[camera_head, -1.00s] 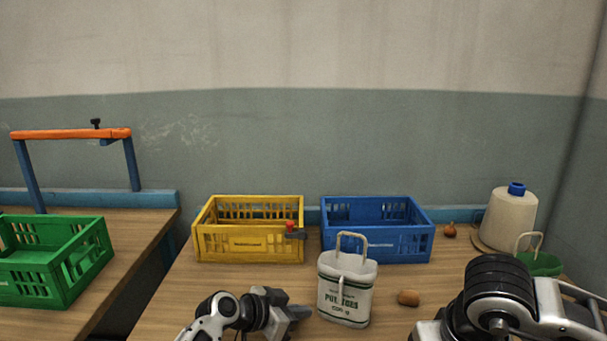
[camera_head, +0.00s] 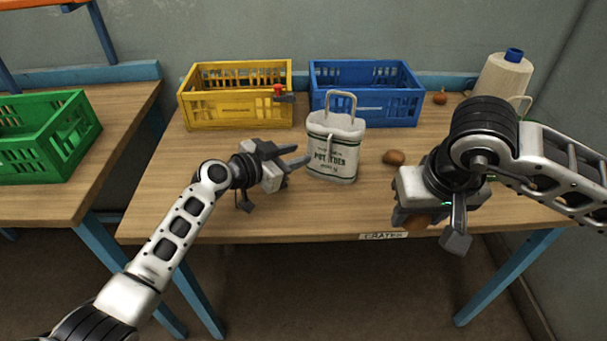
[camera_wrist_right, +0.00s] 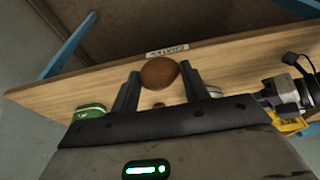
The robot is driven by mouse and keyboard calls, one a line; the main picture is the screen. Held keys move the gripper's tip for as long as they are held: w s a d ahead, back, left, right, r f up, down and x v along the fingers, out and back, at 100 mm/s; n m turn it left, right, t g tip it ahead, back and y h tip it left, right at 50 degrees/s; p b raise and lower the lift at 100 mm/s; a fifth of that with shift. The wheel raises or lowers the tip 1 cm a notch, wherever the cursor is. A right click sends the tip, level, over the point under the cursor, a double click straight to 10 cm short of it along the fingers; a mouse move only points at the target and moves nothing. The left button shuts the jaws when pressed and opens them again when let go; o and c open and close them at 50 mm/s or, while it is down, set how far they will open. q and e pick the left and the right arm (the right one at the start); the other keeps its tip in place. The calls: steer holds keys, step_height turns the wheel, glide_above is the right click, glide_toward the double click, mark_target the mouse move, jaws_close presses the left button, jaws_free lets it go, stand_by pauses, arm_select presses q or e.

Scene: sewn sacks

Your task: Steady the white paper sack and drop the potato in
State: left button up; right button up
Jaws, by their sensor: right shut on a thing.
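The white paper sack (camera_head: 333,165) stands upright on the table with its handles up and green "POTATOES"-like print on its front. My left gripper (camera_head: 302,155) is open, just left of the sack, with its fingers pointing toward it. I cannot tell if they touch it. My right gripper (camera_head: 432,230) is at the table's front edge, right of the sack. It is shut on a brown potato (camera_wrist_right: 159,73), seen between its fingers in the right wrist view. The potato is partly hidden in the head view (camera_head: 416,223). Another brown potato (camera_head: 394,157) lies right of the sack.
A yellow crate (camera_head: 235,115) and a blue crate (camera_head: 375,115) stand behind the sack. A green crate (camera_head: 40,165) sits on the left table. The front left of the table is clear.

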arm_select(q)
steer(key=r+t, duration=0.1)
steer(key=s+r+t, duration=0.1)
steer(key=shift+s+d+r+h, duration=0.1)
steer(key=shift+r+h, duration=0.3)
steer(key=s+d+r+n+t, duration=0.2)
steer(key=s+r+t, duration=0.2)
steer(key=s, duration=0.1)
steer(key=n+t+y, duration=0.1)
steer(key=n+y, duration=0.4)
glide_toward(328, 145)
steer(key=x, duration=0.8)
steer(key=shift+w+d, duration=0.15)
steer(key=shift+w, duration=0.05)
steer(key=shift+c, duration=0.3)
jaws_close()
